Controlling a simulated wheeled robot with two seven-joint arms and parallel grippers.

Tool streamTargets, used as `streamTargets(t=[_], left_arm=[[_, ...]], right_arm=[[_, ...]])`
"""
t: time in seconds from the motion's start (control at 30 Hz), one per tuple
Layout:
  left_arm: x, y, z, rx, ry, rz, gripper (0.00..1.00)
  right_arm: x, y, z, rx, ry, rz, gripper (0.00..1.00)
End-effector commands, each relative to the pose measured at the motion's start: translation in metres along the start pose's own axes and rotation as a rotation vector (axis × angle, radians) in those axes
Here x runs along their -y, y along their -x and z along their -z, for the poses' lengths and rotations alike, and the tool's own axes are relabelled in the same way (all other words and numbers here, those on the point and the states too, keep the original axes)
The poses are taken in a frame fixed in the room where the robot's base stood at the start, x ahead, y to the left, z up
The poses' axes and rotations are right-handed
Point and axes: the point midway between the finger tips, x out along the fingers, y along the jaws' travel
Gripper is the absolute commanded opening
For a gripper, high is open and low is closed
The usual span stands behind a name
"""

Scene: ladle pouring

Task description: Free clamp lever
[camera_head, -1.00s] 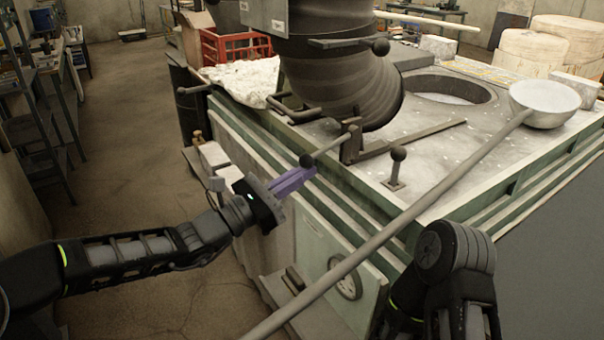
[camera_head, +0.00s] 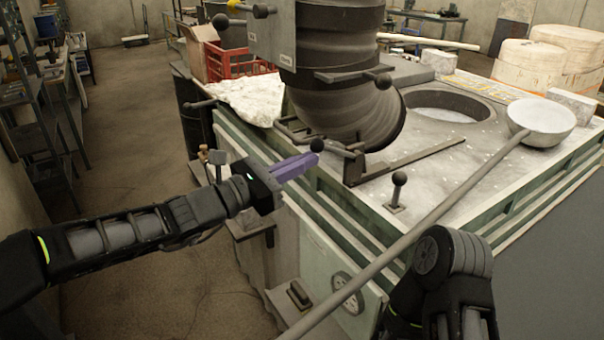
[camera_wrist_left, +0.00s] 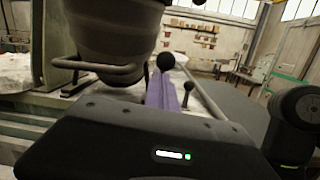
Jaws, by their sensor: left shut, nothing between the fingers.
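The clamp lever is a dark rod (camera_head: 338,151) ending in a black ball knob (camera_head: 317,146), beside the foot of the thick dark pipe. The knob also shows in the left wrist view (camera_wrist_left: 166,62). My left gripper (camera_head: 314,159), with purple fingers, is shut and empty. Its fingertips are right at the knob, just below it in the head view; whether they touch cannot be told. In the left wrist view the purple fingers (camera_wrist_left: 160,92) point toward the knob and partly hide what lies behind it. My right arm shows at the lower right, its gripper out of view.
The ribbed pipe (camera_head: 340,90) stands close beyond the lever. A second ball-topped lever (camera_head: 398,180) stands upright on the bench top. A long-handled ladle (camera_head: 541,122) lies across the right, its handle running down to the front. The floor at left is clear.

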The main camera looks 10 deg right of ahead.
Motion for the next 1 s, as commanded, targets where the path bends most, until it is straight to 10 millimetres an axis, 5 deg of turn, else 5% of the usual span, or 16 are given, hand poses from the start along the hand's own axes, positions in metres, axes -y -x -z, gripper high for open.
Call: streamTargets(t=[0.5,1.0], left_arm=[[-0.003,-0.026,-0.049,0.009,-0.003,0.001,0.00],[-0.003,-0.030,-0.053,0.008,-0.001,0.003,0.00]], right_arm=[[0.003,0.009,-0.001,0.003,-0.002,-0.003,0.34],[0.003,0.010,-0.002,0.003,-0.002,-0.003,0.34]])
